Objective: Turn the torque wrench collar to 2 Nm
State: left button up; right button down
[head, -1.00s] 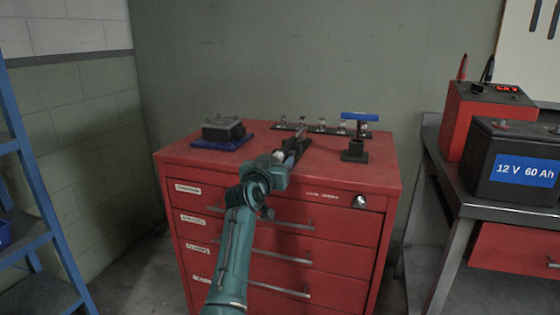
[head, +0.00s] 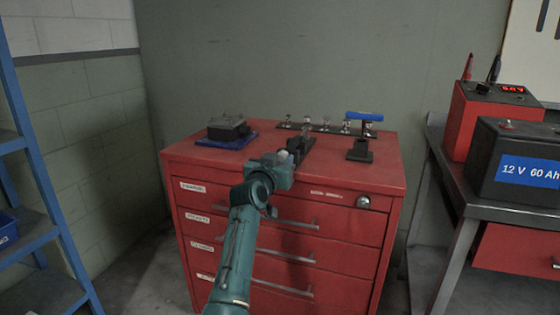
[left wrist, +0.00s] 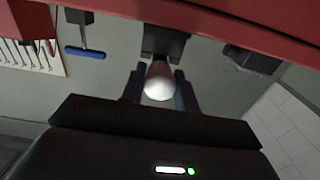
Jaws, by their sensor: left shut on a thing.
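My left gripper (head: 288,155) reaches over the top of the red tool cabinet, at its front edge. In the left wrist view its fingers (left wrist: 158,88) are shut on a pale, rounded end (left wrist: 158,82), which seems to be the torque wrench's collar. Beyond it is a dark block-like holder (left wrist: 165,42), which shows in the head view as a dark shape (head: 300,142) just past the gripper. The collar's scale is not readable, and most of the wrench is hidden. My right gripper is not in view.
The red cabinet (head: 290,178) also carries a dark box on a blue mat (head: 248,143), a row of small fittings (head: 325,126) and a blue T-handle (head: 366,116) over a black stand. A bench with a battery (head: 515,165) stands right; blue shelving (head: 40,190) stands left.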

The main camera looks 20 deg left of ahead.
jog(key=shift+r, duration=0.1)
